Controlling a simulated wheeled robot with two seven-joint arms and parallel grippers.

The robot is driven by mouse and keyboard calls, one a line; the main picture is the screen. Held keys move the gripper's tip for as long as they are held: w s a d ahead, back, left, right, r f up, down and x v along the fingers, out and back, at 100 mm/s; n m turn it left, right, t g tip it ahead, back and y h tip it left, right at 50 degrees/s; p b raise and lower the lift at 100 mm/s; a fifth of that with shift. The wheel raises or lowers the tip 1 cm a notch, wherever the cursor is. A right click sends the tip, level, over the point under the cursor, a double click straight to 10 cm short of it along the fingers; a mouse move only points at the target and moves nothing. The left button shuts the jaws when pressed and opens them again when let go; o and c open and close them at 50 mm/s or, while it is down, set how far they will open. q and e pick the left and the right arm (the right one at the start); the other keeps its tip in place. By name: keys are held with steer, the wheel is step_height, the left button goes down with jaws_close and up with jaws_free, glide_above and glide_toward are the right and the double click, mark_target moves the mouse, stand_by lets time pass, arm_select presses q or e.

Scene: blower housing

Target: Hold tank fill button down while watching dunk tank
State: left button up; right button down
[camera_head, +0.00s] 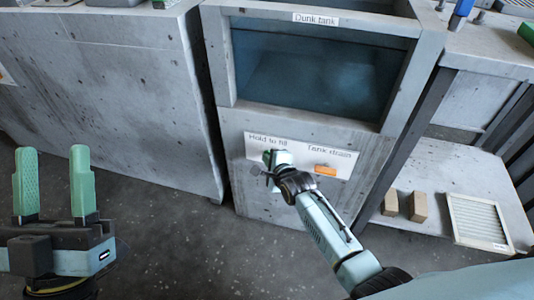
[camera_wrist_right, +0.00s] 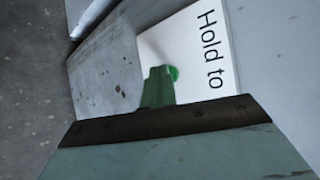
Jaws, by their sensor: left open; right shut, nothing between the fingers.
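The dunk tank (camera_head: 318,76) is a grey block with a dark blue window under a "Dunk tank" label. Below it a white panel (camera_head: 338,165) reads "Hold to fill" and "Tank drain". An orange drain button (camera_head: 325,170) sits to the right. My left gripper (camera_head: 53,185) is open and empty at the lower left.
A grey cabinet (camera_head: 110,105) stands left of the tank. On the right, a low shelf (camera_head: 465,165) holds two brown blocks (camera_head: 404,206) and a framed filter (camera_head: 478,221). A blue-handled tool (camera_head: 460,14) is on the upper right bench. The floor in front is clear.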

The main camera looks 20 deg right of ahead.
steer(key=shift+s+a+p, duration=0.4)
steer(key=shift+s+p, duration=0.1)
steer(key=shift+s, duration=0.1)
steer(key=s+a+p, duration=0.2)
steer(key=s+p, duration=0.1)
steer(key=s, duration=0.1)
steer(key=shift+s+a, duration=0.1)
steer(key=shift+a, duration=0.3)
stand_by(0.4)
